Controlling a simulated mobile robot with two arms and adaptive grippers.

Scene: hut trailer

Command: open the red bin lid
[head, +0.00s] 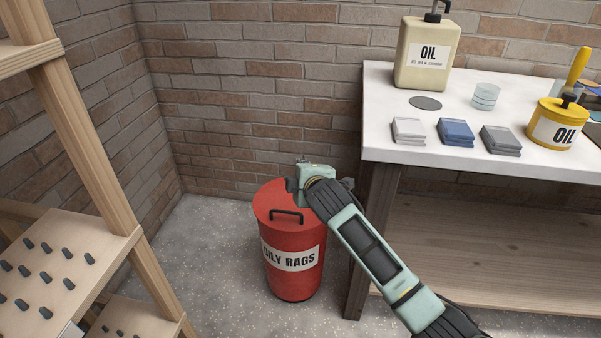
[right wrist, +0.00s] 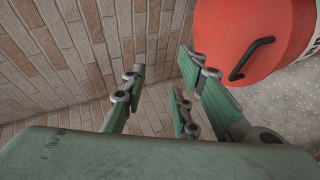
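The red bin (head: 292,275) stands on the floor in the corner, with a white label reading OILY RAGS. Its red lid (head: 268,208) lies flat on top, shut, with a black handle (head: 286,213). My right gripper (head: 303,166) is over the back right of the lid and hides part of it. In the right wrist view the gripper (right wrist: 160,92) is open, with nothing between its fingers. There the lid (right wrist: 228,35) and handle (right wrist: 250,58) are at the upper right, beside the fingers. My left gripper is not in view.
A white-topped bench (head: 480,165) stands right of the bin, holding a beige oil can (head: 422,75), a yellow oil tin (head: 556,128) and folded cloths (head: 456,132). A wooden rack (head: 105,165) is at left. Brick wall (head: 245,110) is close behind the bin.

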